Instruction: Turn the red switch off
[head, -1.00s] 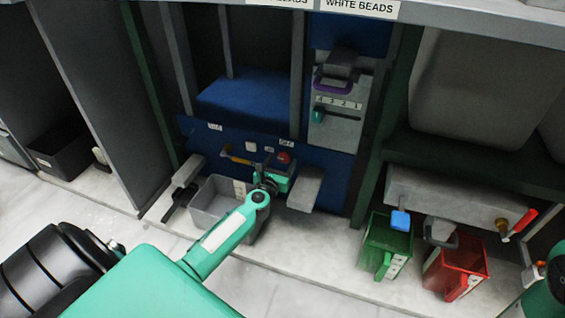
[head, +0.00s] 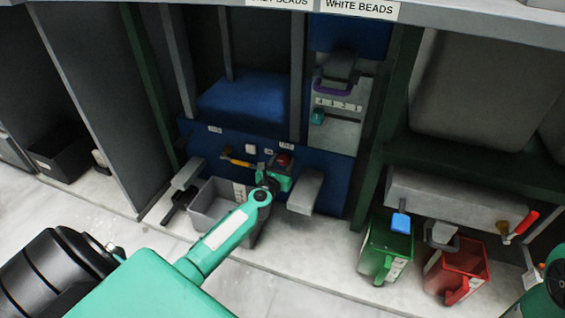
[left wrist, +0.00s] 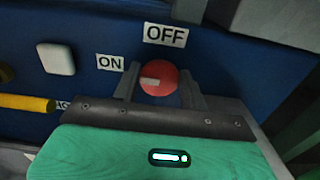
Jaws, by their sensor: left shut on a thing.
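The red switch (head: 284,159) is a round red knob on the blue lower panel of the press. In the left wrist view the knob (left wrist: 163,76) sits between the two dark fingers of my left gripper (left wrist: 158,84), which is shut on it. A pale mark on the knob lies on its left part. An OFF label (left wrist: 165,35) is above the knob, and an ON label (left wrist: 110,63) is to its upper left. In the head view my left gripper (head: 279,172) reaches the panel from below. My right gripper is not seen.
A grey bin (head: 210,207) stands below the panel, and a grey spout (head: 305,191) juts out right of the gripper. A yellow handle (head: 238,162) and a white button (left wrist: 56,58) are left of the knob. Green (head: 376,250) and red (head: 440,272) bins stand at the right.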

